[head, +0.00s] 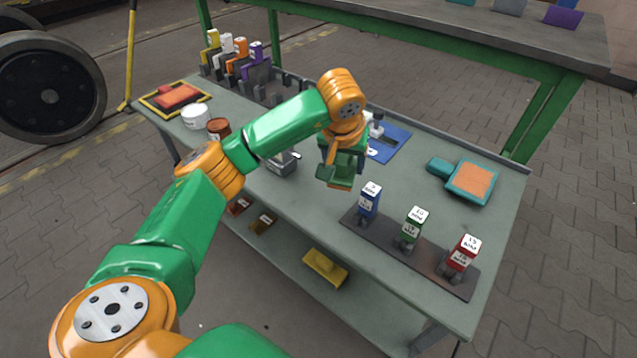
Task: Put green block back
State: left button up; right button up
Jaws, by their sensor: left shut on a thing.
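My left gripper (341,180) hangs over the middle of the table, pointing down. It is shut on a small green thing, largely hidden by the gripper; I cannot clearly tell its shape. A green block (412,226) with white labels stands upright on the dark rack (385,240) at the front right of the table. It stands between a blue block (369,199) and a red block (462,253). The gripper is to the left of the blue block, apart from it. My right gripper is not in view.
A blue tray (390,141) and a teal-orange piece (470,180) lie behind the rack. A grey block (284,163), a brown pot (219,128) and a white pot (195,116) stand left. Several coloured blocks stand at the back left. A yellow piece (325,267) lies on the lower shelf.

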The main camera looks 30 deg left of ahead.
pick_arm(q)
jog(key=b, duration=0.2)
send_over(320, 185)
jog(key=s, duration=0.1)
jog(key=f, duration=0.7)
jog(key=shift+s+d+f, duration=0.2)
jog(key=shift+d, duration=0.05)
jog(key=shift+f, duration=1.35)
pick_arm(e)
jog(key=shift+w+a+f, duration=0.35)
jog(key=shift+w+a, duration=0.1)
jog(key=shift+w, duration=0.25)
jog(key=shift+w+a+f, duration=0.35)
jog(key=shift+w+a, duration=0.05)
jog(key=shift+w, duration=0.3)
pick_arm(q)
jog(key=shift+b, duration=0.3)
jog(key=shift+f, duration=0.1)
jog(key=o, duration=1.3)
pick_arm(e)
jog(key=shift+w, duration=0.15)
